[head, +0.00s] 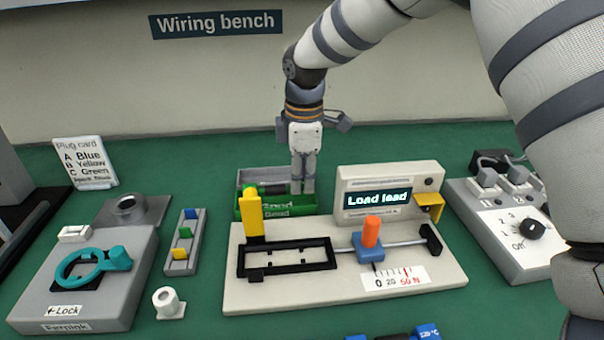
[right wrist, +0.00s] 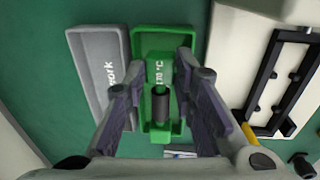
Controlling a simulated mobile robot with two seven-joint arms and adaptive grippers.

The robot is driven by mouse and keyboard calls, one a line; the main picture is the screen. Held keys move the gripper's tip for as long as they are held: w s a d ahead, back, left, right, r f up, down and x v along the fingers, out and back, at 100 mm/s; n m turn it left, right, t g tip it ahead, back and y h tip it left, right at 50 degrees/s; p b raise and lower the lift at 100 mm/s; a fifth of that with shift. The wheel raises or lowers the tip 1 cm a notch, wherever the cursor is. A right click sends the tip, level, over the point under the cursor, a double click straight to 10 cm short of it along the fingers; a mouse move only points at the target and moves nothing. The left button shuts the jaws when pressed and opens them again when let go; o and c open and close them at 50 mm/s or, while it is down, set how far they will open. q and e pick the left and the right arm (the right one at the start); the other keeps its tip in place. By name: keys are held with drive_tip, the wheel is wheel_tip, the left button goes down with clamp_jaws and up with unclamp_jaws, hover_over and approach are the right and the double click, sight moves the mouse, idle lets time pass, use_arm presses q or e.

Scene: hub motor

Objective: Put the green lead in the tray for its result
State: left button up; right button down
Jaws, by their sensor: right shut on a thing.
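The green lead (right wrist: 161,106), with a dark sleeve and green ends, one marked 170 °C, is between the fingers of my right gripper (right wrist: 160,112) in the right wrist view. The gripper is shut on it. The green tray (right wrist: 143,42) lies directly beneath; I cannot tell whether the lead touches its floor. In the head view my right gripper (head: 303,185) points down over the green tray (head: 250,212), labelled Good, and the lead (head: 251,190) shows partly left of the fingers. My left gripper is out of view.
A grey tray (right wrist: 92,45) lies beside the green one. The pull tester (head: 300,292) stands in front, with a raised yellow lever (head: 252,215) and a display (head: 378,198) reading "Load lead". A switch box (head: 505,225) is right, a teal-ringed fixture (head: 92,268) left.

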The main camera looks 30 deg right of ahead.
sight(302, 185)
drive_tip(key=shift+f, duration=1.45)
idle(0.4)
drive_tip(key=c, duration=1.2)
unclamp_jaws()
drive_tip(key=shift+c, duration=0.2)
wheel_tip(302, 185, up, 12)
drive_tip(key=s, duration=0.1)
drive_tip(key=shift+s+a, duration=0.15)
drive_tip(key=shift+a, duration=0.05)
